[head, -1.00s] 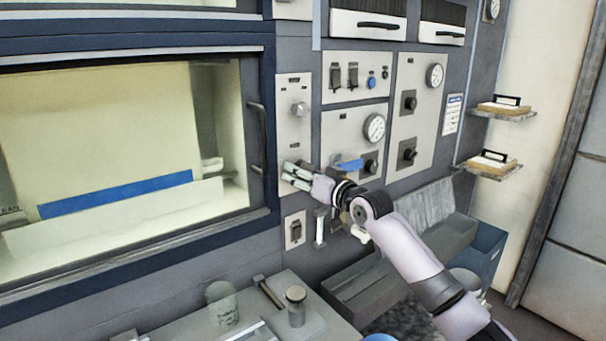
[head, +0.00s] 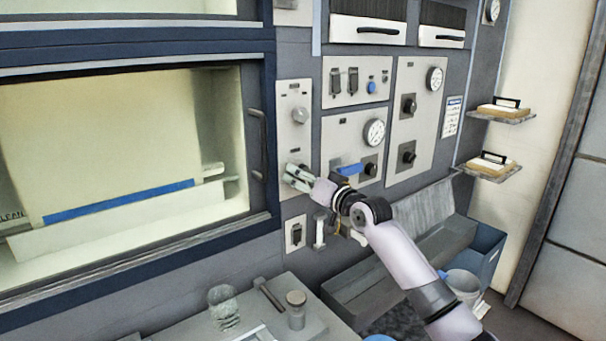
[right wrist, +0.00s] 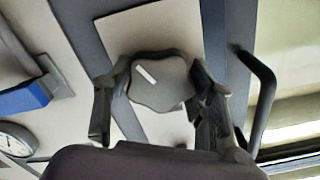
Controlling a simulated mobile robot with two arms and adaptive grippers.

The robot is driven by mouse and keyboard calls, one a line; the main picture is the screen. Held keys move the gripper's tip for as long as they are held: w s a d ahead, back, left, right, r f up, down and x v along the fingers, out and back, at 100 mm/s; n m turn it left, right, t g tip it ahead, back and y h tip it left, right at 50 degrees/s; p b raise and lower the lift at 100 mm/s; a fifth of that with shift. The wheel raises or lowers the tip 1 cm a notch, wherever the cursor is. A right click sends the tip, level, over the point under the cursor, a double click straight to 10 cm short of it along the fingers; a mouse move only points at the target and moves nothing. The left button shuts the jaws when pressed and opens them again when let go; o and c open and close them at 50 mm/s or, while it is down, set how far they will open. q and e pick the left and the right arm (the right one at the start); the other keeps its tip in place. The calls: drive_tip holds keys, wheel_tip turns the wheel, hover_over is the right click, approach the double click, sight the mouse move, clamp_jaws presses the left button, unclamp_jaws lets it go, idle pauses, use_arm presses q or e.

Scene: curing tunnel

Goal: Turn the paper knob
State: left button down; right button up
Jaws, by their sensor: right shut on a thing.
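The grey lobed knob (right wrist: 160,82) with a white mark sits between the two fingers of my right gripper (right wrist: 160,105) in the right wrist view. The fingers are shut on its sides. The mark is tilted. In the head view my right gripper (head: 291,175) reaches the lower part of the narrow light panel (head: 295,140) right of the window and hides most of the knob. I take this knob to be the paper knob; its label is too small to read. Behind the window, a cream sheet (head: 110,140) has a blue strip (head: 120,202) near its lower edge. My left gripper is not in view.
Another round knob (head: 299,115) is higher on the same panel. The window's dark handle (head: 257,145) is close left of my gripper. A blue lever (head: 348,169) and a dial (head: 374,132) are to the right. A switch (head: 296,234) is below.

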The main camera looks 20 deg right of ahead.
drive_tip(key=m+p, duration=0.4)
drive_tip(key=m, duration=0.2)
drive_tip(key=shift+r+m, duration=0.15)
drive_tip(key=shift+m, duration=0.15)
drive_tip(key=m+p, duration=0.2)
drive_tip(key=m, duration=0.1)
drive_tip(key=shift+m+p, duration=0.3)
drive_tip(key=shift+p, duration=0.1)
drive_tip(key=shift+m, duration=0.5)
drive_tip(key=shift+p, duration=0.3)
drive_tip(key=o, duration=1.1)
drive_tip(key=shift+f, duration=0.2)
drive_tip(key=shift+o, duration=0.2)
